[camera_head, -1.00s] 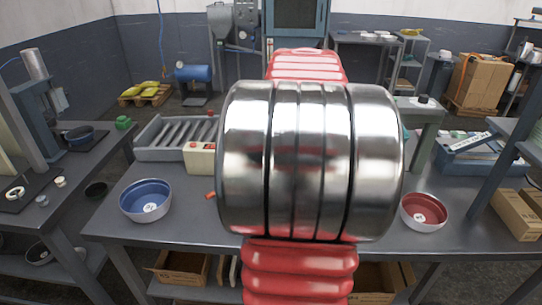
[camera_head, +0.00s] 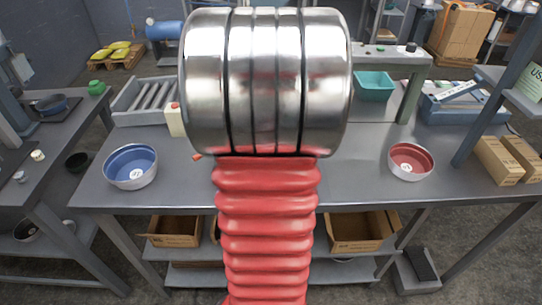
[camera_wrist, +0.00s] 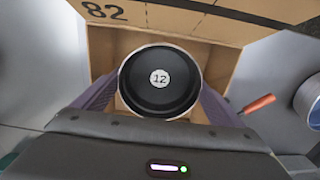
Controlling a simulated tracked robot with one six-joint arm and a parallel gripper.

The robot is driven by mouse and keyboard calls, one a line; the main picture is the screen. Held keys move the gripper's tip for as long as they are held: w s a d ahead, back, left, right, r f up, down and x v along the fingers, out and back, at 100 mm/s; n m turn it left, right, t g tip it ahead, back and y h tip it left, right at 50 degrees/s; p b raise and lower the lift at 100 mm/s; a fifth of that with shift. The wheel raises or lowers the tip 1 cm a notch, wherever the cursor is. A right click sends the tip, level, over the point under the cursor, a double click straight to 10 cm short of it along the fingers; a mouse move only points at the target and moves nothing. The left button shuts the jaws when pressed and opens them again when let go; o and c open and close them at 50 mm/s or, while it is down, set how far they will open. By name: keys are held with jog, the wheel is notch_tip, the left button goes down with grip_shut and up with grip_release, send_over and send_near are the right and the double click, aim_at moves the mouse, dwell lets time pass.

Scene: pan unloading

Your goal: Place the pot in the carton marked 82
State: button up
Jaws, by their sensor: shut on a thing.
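In the wrist view my gripper (camera_wrist: 160,95) has its two purple fingers on opposite sides of a round pot (camera_wrist: 160,103). The pot has a dark inside, a pale rim and a round label reading 12. Behind it is an open brown cardboard carton (camera_wrist: 222,68), with 82 printed on its upper flap. The pot overlaps the carton's opening, and I cannot tell its height over the carton floor. In the head view my own arm hides the gripper, the pot and this carton.
A blue-lined bowl (camera_head: 131,165) and a red-lined bowl (camera_head: 410,160) stand on the grey table (camera_head: 370,190). An orange-handled tool (camera_wrist: 257,104) lies beside the carton. Two more cartons (camera_head: 174,241) (camera_head: 357,246) sit on the shelf below. Closed boxes (camera_head: 498,162) stand at right.

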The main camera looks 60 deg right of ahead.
jog(key=shift+f, duration=1)
jog(key=shift+f, duration=0.1)
jog(key=shift+f, duration=1.8)
jog(key=shift+f, duration=0.1)
jog(key=o, duration=0.9)
jog(key=shift+o, duration=0.2)
notch_tip(320, 180, up, 12)
jog(key=shift+r, duration=0.15)
